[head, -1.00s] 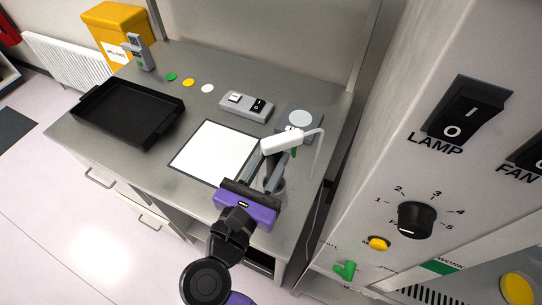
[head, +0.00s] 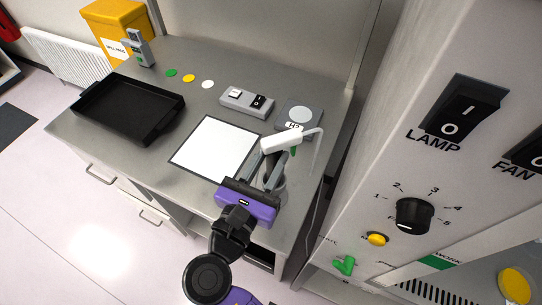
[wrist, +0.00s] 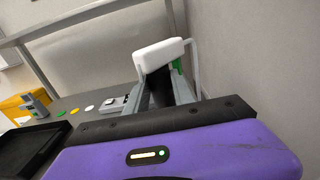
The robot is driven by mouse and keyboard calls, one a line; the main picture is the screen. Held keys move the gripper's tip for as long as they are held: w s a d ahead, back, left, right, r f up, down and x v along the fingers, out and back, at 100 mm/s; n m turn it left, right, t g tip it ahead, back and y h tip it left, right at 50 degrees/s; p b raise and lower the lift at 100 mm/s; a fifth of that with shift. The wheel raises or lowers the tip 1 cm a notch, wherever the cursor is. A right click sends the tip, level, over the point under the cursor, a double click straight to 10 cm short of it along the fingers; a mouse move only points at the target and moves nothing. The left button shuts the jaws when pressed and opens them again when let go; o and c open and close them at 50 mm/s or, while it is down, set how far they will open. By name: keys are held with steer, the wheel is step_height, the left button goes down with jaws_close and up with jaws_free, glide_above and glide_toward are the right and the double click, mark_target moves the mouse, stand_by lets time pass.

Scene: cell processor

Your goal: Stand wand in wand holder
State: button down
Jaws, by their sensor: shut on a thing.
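The wand (head: 283,142) has a white head, a dark handle, a green part below the head and a thin pale hose or cable curving down on the right. My gripper (head: 271,160) is shut on its dark handle, near the right front of the bench. In the wrist view the white head of the wand (wrist: 160,54) stands above and beyond my fingers (wrist: 160,94). A grey round cup (head: 278,193), which looks like the wand holder, shows partly behind my gripper. My gripper hides much of it, and I cannot tell whether the handle is inside it.
A grey plate with a pale disc (head: 299,114) and a switch box (head: 246,101) lie behind the wand. A white mat (head: 215,146) and a black tray (head: 127,108) lie to the left. The control panel (head: 440,180) stands close on the right.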

steer(key=shift+f, duration=0.25)
steer(key=c, duration=1)
jaws_free()
steer(key=shift+s, duration=0.1)
steer(key=b+v, duration=0.1)
steer(key=v, duration=0.6)
steer(key=shift+s+a+b, duration=0.15)
steer(key=shift+s+b, duration=0.15)
steer(key=shift+b, duration=0.05)
